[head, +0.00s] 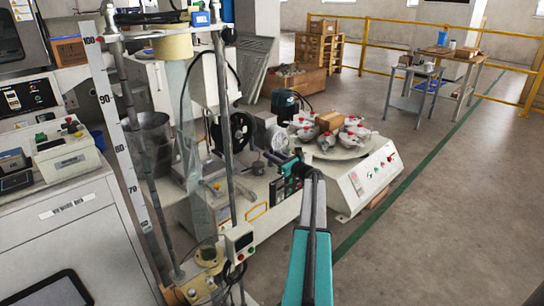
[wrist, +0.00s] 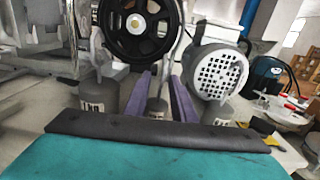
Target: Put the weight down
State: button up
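In the wrist view, a grey weight (wrist: 157,107) with a thin stem shows between the two dark purple fingers of my gripper (wrist: 162,78). Whether the fingers touch the stem cannot be told. The dark front edge of my gripper hides the weight's bottom, so I cannot tell whether it rests on anything. Another grey weight (wrist: 98,92) with a label stands to the left, and a third weight (wrist: 218,109) to the right. In the head view, my gripper (head: 283,164) is small, beside a dark weight (head: 258,166) on the machine bench.
A black handwheel (wrist: 138,28) and a white perforated motor housing (wrist: 216,72) stand close behind the fingers. In the head view, a round polishing table (head: 338,151) stands to the right. A vertical rod (head: 226,120) is left of my arm. The floor at right is open.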

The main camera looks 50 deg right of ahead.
jog(key=shift+r, duration=0.15)
jog(key=shift+s, duration=0.55)
jog(key=s+a+p, duration=0.1)
jog(key=s+p, duration=0.2)
jog(key=s, duration=0.8)
dwell(0.4)
